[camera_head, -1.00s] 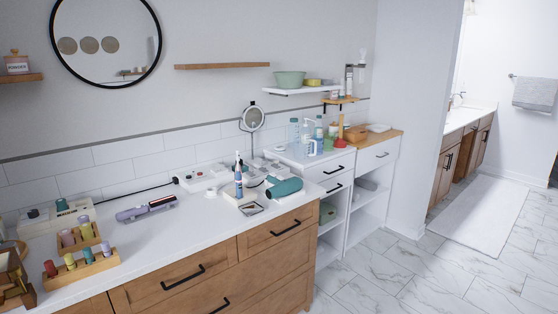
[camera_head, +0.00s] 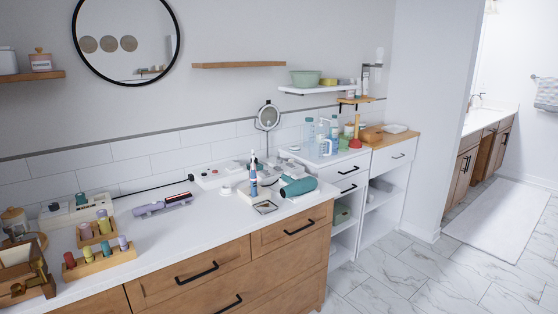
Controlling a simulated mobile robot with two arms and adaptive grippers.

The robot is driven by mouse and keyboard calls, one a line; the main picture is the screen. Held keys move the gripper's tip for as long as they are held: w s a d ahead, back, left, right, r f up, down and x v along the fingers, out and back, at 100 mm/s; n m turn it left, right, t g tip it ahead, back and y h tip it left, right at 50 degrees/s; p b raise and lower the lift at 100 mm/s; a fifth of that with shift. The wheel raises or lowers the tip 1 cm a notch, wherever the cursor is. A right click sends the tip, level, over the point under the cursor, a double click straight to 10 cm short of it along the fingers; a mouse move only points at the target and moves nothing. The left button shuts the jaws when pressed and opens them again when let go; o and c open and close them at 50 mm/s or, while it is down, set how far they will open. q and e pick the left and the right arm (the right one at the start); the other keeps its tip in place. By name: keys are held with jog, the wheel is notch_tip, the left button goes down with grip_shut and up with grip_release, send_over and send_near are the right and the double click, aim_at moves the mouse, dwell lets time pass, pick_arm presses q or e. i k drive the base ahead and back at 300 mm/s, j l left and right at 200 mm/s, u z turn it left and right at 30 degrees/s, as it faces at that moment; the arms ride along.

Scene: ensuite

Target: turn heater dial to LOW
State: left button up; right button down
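No dial marked LOW can be made out at this distance. A white box-like appliance (camera_head: 75,212) with small dark and green parts on top stands at the left of the counter, against the wall; I cannot tell whether it is the heater. A long white unit (camera_head: 212,177) with small red and dark spots lies by the wall at the counter's middle; its details are too small to tell. Neither of my grippers is in view.
Bottles (camera_head: 325,135) stand on the lower cabinet to the right.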

aim_at(53, 207)
jog(key=u, duration=1.45)
jog(key=j+z, duration=0.05)
